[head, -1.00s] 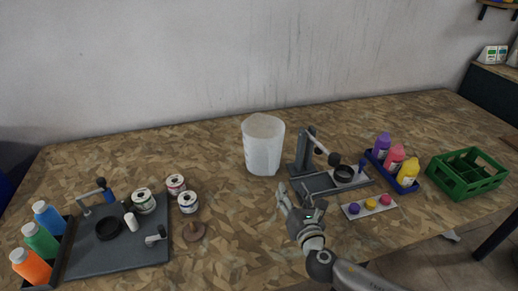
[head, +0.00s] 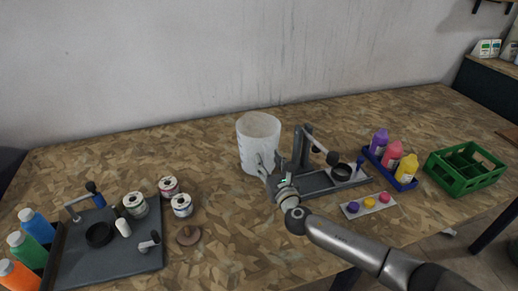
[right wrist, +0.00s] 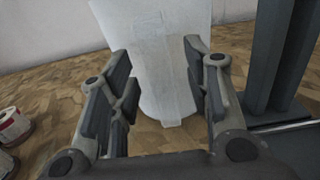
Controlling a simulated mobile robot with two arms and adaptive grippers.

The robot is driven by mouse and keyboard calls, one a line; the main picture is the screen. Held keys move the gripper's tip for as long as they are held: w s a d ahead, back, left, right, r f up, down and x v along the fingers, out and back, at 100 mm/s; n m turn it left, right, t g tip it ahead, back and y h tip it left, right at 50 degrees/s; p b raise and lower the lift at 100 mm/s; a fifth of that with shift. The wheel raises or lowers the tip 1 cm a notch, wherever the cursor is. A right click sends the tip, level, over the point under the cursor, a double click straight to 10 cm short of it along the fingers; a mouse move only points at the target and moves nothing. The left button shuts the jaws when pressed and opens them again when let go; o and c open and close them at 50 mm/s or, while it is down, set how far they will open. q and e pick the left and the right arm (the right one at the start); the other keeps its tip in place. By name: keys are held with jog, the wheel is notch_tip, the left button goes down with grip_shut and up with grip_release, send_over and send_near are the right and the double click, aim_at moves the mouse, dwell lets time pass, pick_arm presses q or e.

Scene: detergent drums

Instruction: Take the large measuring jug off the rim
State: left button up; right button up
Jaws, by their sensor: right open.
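The large measuring jug (head: 256,130) is a tall, whitish, translucent vessel with an open top. It stands upright on the wooden table near the back, in the middle of the head view. It also fills the middle of the right wrist view (right wrist: 160,50). My right gripper (head: 262,164) is open at the jug's front, low on its side. In the right wrist view its two fingers (right wrist: 158,72) stand apart, one to each side of the jug's lower part. I cannot tell whether they touch it. My left gripper is not in view.
A grey stand (head: 306,150) with a lever rises close right of the jug. Farther right are a blue tray of bottles (head: 405,184) and a green crate (head: 440,180). At left are a dark board (head: 135,255) and several small tins (head: 182,205). The table left of the jug is clear.

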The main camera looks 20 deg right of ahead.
jog(key=shift+w+f, duration=0.1)
jog(key=shift+w, duration=0.55)
jog(key=shift+s, duration=0.1)
jog(key=c, duration=0.4)
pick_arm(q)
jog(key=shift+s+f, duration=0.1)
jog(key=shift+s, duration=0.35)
pick_arm(e)
grip_shut()
